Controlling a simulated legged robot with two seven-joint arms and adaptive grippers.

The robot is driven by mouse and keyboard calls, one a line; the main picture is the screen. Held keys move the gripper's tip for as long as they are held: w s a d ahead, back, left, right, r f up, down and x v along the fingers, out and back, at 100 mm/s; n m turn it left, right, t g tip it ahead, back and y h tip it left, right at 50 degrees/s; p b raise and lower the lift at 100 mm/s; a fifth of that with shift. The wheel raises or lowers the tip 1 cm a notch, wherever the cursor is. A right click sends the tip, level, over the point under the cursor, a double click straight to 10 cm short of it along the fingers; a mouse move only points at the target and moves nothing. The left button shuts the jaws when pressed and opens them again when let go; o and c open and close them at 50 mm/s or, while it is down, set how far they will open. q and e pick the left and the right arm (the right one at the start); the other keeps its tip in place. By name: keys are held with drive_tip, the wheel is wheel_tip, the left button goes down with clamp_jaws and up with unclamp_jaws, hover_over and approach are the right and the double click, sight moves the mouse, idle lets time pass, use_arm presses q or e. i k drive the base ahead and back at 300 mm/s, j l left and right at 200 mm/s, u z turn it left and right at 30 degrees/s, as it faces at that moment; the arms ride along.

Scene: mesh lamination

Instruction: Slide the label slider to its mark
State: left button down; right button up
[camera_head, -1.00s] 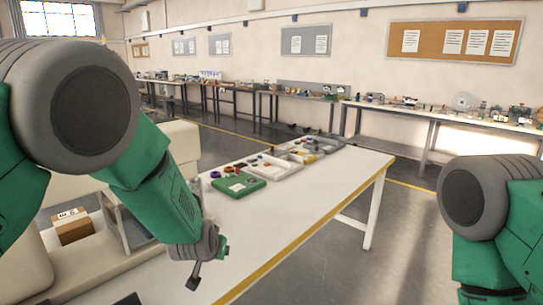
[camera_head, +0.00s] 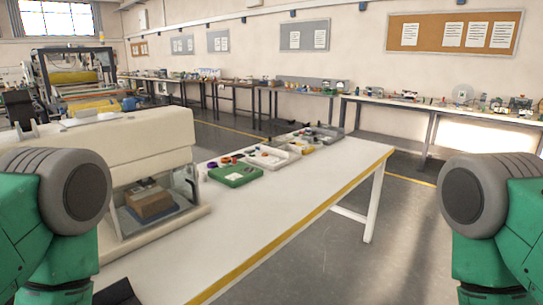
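A cream-coloured machine (camera_head: 150,137) stands on the left part of the white table (camera_head: 290,212). A brown box (camera_head: 150,203) sits on a dark plate inside its open front. A pale metal part (camera_head: 188,183) stands at the right side of this opening. I cannot make out the label slider or its mark for certain. Both my grippers are out of view; only green and grey upper arm parts show at the lower left and lower right.
A green case (camera_head: 234,174) and grey trays (camera_head: 272,158) with small parts lie farther back on the table. The table's front right is bare, with a yellow edge (camera_head: 300,228). A dark object (camera_head: 118,292) shows at the bottom left. Benches line the wall.

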sight(129, 104)
drive_tip(key=k+j+u, duration=0.15)
drive_tip(key=u, duration=0.95)
drive_tip(key=i+j+z, duration=0.5)
drive_tip(key=k+l, duration=0.05)
drive_tip(key=k, duration=0.05)
